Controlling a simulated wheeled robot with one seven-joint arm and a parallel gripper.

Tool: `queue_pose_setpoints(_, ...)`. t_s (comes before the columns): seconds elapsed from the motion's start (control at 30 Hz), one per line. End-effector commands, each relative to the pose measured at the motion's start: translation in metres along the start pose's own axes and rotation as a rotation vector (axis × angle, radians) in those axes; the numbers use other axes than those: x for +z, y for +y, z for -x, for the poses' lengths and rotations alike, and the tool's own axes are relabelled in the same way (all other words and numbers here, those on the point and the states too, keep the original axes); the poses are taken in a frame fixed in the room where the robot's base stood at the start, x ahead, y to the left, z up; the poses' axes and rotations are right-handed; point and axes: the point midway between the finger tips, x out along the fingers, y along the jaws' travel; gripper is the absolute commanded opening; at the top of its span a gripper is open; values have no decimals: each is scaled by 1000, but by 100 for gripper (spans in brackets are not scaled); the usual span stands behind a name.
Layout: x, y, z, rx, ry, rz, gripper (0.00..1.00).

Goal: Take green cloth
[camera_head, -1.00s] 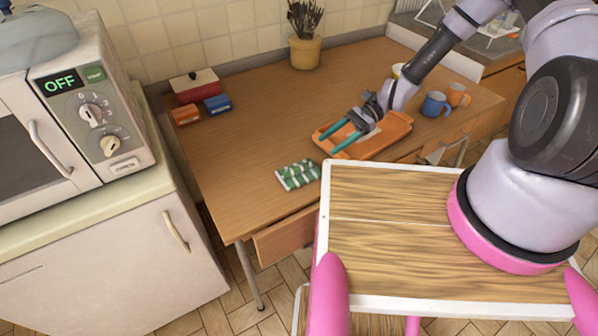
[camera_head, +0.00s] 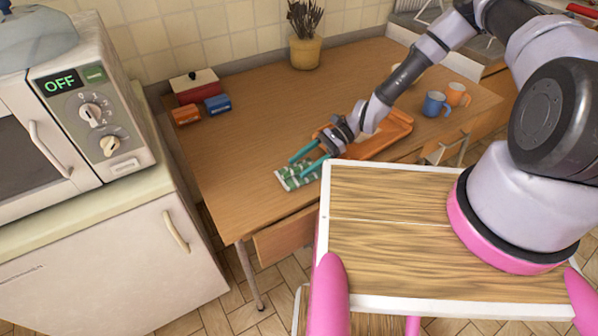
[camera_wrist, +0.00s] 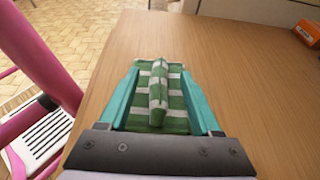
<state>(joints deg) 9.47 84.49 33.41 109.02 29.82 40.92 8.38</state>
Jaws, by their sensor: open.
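The green cloth (camera_head: 291,177), with white stripes, lies folded on the wooden table near its front edge. It also shows in the wrist view (camera_wrist: 158,85), with a raised fold along its middle. My gripper (camera_head: 299,166) is open over the cloth, its teal fingers pointing left. In the wrist view the gripper (camera_wrist: 160,95) has one finger on each side of the raised fold. Whether the fingers touch the cloth I cannot tell.
An orange tray (camera_head: 392,137) lies right of the cloth, partly behind my arm. A blue mug (camera_head: 435,104) and an orange mug (camera_head: 458,94) stand beyond it. Small orange (camera_head: 185,115) and blue (camera_head: 217,104) boxes and a plant pot (camera_head: 305,52) are at the back. The left tabletop is clear.

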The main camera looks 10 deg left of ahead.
Motion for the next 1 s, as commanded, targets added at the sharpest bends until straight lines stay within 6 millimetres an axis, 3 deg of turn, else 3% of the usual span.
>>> queue_pose_setpoints(0.07,0,0,0,0,0,0,65)
queue_pose_setpoints(0.23,0,0,0,0,0,0,4)
queue_pose_setpoints(0.27,0,0,0,0,0,0,0)
queue_pose_setpoints(0.63,7,-1,4,0,1,2,0)
queue_pose_setpoints(1.0,71,0,30,1,1,2,0)
